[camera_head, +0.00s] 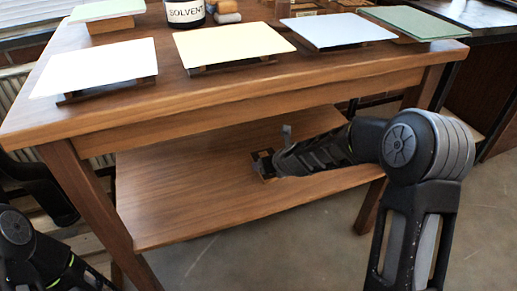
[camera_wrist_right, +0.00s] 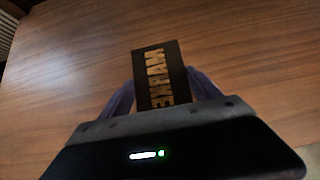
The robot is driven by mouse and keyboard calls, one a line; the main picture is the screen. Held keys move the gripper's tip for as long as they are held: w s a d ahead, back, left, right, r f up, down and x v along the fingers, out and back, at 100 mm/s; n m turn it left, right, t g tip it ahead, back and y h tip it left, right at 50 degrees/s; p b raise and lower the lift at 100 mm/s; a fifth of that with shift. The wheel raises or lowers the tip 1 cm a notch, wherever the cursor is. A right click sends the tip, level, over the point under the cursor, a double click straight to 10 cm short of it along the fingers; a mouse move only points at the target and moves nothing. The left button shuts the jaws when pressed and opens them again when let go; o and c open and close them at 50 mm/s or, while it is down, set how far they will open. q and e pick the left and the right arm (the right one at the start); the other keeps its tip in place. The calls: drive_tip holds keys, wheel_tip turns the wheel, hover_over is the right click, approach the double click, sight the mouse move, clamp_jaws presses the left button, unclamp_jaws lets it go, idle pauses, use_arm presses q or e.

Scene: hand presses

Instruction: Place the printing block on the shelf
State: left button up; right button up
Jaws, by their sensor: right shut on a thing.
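The printing block (camera_wrist_right: 160,70) is a small dark block with light raised lettering. In the right wrist view it sits between the two fingers of my right gripper (camera_wrist_right: 165,95), which is shut on it. In the head view the block (camera_head: 263,163) shows as a small dark piece at the gripper's tip, over the lower shelf (camera_head: 170,195). The shelf is a wide brown wooden board under the table. I cannot tell whether the block touches the shelf. My left gripper is not in view; only part of my left arm shows at the lower left.
The wooden table top (camera_head: 215,98) is above the shelf, with its front edge close over my right arm. Several coloured sheets on boards and a solvent container (camera_head: 186,12) stand on top. Table legs (camera_head: 90,205) flank the shelf. The shelf's left part is clear.

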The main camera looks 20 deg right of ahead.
sight(260, 152)
drive_tip(key=w, duration=0.8)
drive_tip(key=shift+w+a+p, duration=0.2)
drive_tip(key=shift+w+p, duration=0.05)
drive_tip(key=shift+p, duration=0.15)
drive_tip(key=shift+w+a+r, duration=0.1)
drive_tip(key=shift+w+a, duration=0.05)
drive_tip(key=shift+w, duration=0.2)
wheel_tip(260, 152, down, 4)
drive_tip(key=b, duration=0.3)
drive_tip(key=shift+r, duration=0.2)
drive_tip(key=shift+s, duration=0.1)
